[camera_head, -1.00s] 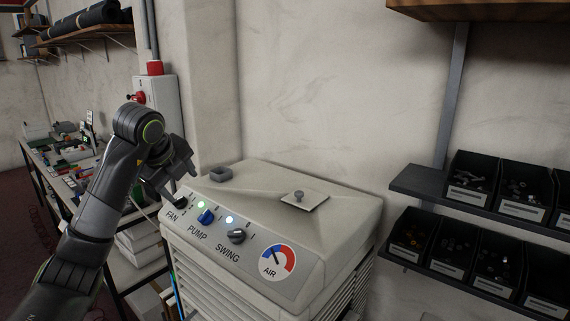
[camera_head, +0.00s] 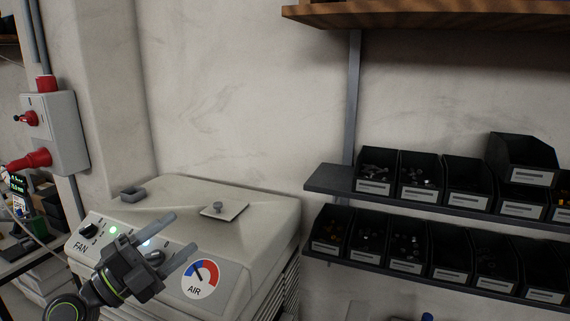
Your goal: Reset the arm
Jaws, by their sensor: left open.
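My left gripper (camera_head: 176,243) is in the lower left of the head view, in front of the white machine's (camera_head: 262,222) control panel. Its two fingers are spread and point up and to the right, with nothing between them. It hides the pump and swing knobs. The fan knob (camera_head: 87,230) shows at the panel's left, with a green light beside it. The air gauge (camera_head: 201,279) shows right of the gripper. My right gripper is not in view.
A red-and-grey switch box (camera_head: 54,135) hangs at left. Shelves (camera_head: 330,180) with several black bins stand at right. A wooden shelf (camera_head: 420,14) is above.

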